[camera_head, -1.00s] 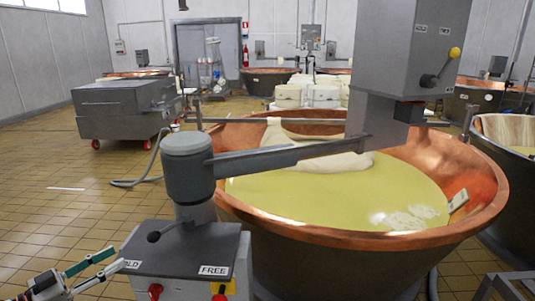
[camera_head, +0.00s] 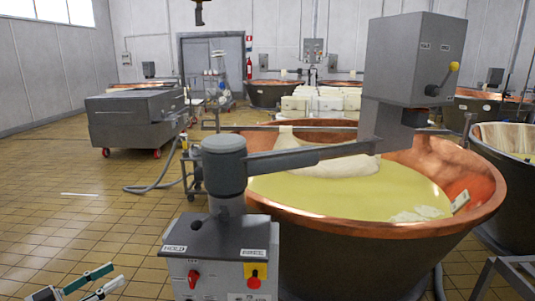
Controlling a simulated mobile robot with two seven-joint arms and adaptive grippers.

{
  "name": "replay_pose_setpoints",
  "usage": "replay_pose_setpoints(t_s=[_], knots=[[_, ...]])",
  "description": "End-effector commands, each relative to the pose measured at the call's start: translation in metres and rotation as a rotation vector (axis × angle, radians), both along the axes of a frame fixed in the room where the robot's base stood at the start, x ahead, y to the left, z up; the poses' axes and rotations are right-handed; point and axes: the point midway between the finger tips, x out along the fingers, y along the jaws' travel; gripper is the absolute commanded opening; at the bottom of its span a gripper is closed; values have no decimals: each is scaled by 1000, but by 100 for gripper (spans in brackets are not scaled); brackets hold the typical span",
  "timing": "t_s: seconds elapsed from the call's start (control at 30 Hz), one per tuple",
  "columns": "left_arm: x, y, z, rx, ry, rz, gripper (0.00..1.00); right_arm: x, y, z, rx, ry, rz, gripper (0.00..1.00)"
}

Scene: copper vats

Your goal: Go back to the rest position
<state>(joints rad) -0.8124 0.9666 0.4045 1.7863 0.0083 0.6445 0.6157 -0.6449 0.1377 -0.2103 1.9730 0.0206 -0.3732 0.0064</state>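My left gripper (camera_head: 117,272) is at the bottom left corner, low in the picture. Its two fingers, one with a green face, stand apart with nothing between them. Tiled floor shows behind it, and it is apart from the grey control box to its right. My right gripper is not in view.
A grey control box (camera_head: 218,240) with red knobs stands close in front. Its arm reaches over a copper vat (camera_head: 360,228) of yellow liquid holding a pale cloth. A grey wheeled cart (camera_head: 135,118) stands at back left. The tiled floor (camera_head: 70,205) at left is clear.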

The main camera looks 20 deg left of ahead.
Motion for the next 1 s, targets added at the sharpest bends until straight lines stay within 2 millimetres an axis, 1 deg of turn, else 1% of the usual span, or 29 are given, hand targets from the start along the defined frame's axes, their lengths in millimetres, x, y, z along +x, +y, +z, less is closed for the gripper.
replay_pose_setpoints(t_s=[0.03, 0.17, 0.2, 0.27, 0.3, 0.33, 0.37, 0.4, 0.47, 0.5, 0.57, 0.6, 0.67, 0.7, 0.8, 0.9, 1.0], knots=[[-10, -5, -25, 3, 29, 35, 38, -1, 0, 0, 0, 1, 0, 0], [-27, -18, -72, 48, 89, 102, 38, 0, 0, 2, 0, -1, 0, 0], [-33, -25, -88, 61, 111, 120, 38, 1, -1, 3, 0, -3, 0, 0], [-42, -37, -112, 81, 146, 148, 38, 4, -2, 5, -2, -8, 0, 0], [-49, -47, -130, 96, 174, 164, 38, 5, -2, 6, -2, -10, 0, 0], [-54, -57, -142, 109, 195, 176, 38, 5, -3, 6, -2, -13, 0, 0], [-60, -68, -156, 120, 217, 184, 38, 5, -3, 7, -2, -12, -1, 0], [-67, -85, -174, 137, 251, 196, 38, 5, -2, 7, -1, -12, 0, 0], [-77, -116, -199, 161, 301, 204, 38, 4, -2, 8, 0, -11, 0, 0], [-84, -138, -214, 175, 334, 205, 38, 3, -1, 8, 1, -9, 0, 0], [-92, -174, -233, 201, 381, 197, 38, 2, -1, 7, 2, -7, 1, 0], [-96, -199, -242, 217, 409, 187, 38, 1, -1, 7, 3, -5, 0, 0], [-101, -234, -253, 237, 445, 169, 38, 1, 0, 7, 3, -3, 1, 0], [-104, -256, -258, 249, 466, 155, 38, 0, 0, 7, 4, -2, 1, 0], [-109, -301, -263, 276, 503, 119, 38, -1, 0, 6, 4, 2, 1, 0], [-110, -329, -264, 293, 523, 92, 38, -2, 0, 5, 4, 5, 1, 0], [-112, -343, -265, 303, 532, 78, 38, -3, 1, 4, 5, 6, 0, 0]])
